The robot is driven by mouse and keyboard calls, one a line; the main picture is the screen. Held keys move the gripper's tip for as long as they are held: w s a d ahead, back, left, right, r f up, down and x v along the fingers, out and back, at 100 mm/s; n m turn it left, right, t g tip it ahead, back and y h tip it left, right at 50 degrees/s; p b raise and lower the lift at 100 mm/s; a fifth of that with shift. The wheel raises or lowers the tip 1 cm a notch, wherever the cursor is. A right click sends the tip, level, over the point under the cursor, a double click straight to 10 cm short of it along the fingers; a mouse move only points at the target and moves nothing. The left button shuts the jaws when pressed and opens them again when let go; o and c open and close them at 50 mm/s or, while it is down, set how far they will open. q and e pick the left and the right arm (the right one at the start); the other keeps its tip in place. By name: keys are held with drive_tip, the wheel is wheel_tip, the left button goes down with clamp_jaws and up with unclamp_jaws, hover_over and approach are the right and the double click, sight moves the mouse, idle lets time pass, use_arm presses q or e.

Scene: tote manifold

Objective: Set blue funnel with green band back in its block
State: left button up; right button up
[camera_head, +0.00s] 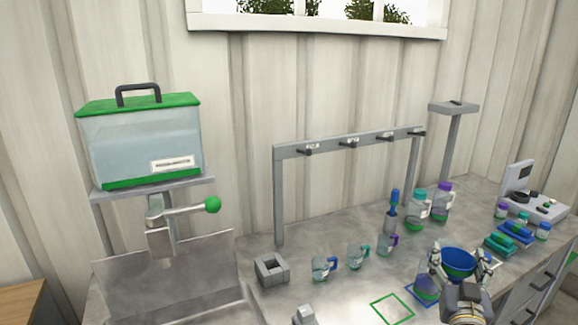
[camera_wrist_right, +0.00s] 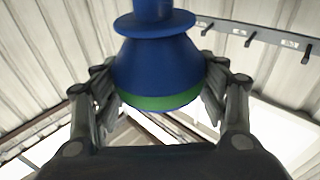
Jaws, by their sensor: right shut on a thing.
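The blue funnel with a green band (camera_head: 458,261) is in my right gripper (camera_head: 461,268), its wide mouth facing up. In the right wrist view the funnel (camera_wrist_right: 155,60) sits between the two fingers, the green band near its wide end and a collar towards its spout. The funnel is at the right of the worktop, close to a bottle with purple content (camera_head: 425,288); whether it is above or beside the bottle I cannot tell. A grey square block with an opening (camera_head: 271,269) stands empty on the worktop, left of the cups. My left gripper is not in view.
Small handled cups (camera_head: 323,270) stand between the block and the right gripper. A hook rack (camera_head: 279,200) rises behind them. Capped bottles (camera_head: 417,212) stand behind the gripper; coloured trays (camera_head: 499,244) lie right. A green square outline (camera_head: 392,309) is bare.

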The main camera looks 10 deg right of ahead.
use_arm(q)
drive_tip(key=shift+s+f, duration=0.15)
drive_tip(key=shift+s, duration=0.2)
use_arm(e)
drive_tip(key=s+a+f+n+t+y, duration=0.1)
drive_tip(key=s+a+f+n+y, duration=0.1)
drive_tip(key=s+a, duration=0.7)
drive_tip(key=s+a+f+n+y, duration=0.3)
drive_tip(key=s+a+f+y, duration=0.2)
drive_tip(key=s+a, duration=0.5)
drive_tip(key=a+y, duration=0.1)
drive_tip(key=a, duration=0.4)
drive_tip(key=shift+a+f+t, duration=0.25)
drive_tip(key=shift+a+t, duration=0.05)
drive_tip(key=shift+t, duration=0.1)
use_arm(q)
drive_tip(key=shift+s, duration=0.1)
